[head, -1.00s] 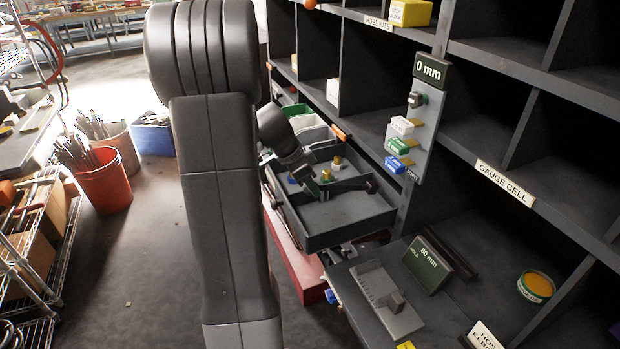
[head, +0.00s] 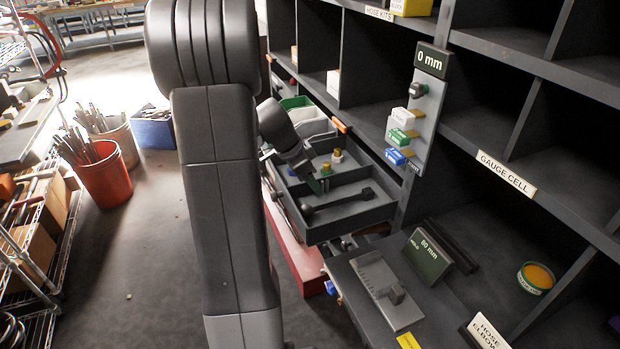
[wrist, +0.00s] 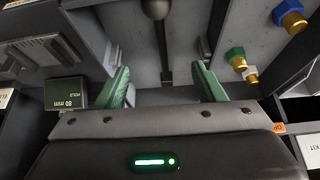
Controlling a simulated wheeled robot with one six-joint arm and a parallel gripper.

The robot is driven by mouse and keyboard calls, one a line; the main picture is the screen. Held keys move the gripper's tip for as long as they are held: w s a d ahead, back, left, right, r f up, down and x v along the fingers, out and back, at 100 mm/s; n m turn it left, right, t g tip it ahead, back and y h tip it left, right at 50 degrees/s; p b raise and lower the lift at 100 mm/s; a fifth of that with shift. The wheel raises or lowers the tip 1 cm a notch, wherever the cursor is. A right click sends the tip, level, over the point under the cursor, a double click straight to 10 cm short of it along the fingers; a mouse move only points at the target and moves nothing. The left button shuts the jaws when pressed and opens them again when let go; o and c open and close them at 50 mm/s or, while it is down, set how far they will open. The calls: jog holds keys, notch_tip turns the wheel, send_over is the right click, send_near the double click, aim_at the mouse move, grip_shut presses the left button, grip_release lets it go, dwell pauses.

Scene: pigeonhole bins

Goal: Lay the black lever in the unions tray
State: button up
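The black lever (head: 338,202) lies in the near compartment of the dark grey divided tray (head: 350,228). In the wrist view the lever (wrist: 167,50) runs lengthwise between the fingers, its round knob (wrist: 155,9) at the top edge. Blue, green and white brass-ended fittings (head: 326,168) stand in the far compartment, past a divider. They also show at the right in the wrist view (wrist: 238,60). My gripper (head: 318,187) is over the tray. Its green fingers (wrist: 164,88) are spread wide, with clear gaps to the lever on both sides. No label on this tray is readable.
The pigeonhole shelf (head: 505,60) rises close on the right, with a 0 mm sign (head: 431,60) and box samples. A grey gauge block (head: 375,285) and an 80 mm sign (head: 427,257) are in front. Red bucket (head: 103,175) and open floor are left.

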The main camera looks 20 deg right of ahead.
dwell(0.6)
jog(key=p+v, duration=0.1)
jog(key=v, duration=0.2)
dwell(0.4)
jog(key=v, duration=1.3)
jog(key=shift+a+r, duration=0.2)
jog(key=shift+r, duration=0.15)
jog(key=shift+f, duration=0.1)
jog(key=x, duration=1.4)
jog(key=shift+d+f, duration=0.2)
jog(key=shift+f, duration=0.05)
jog(key=shift+r, duration=0.1)
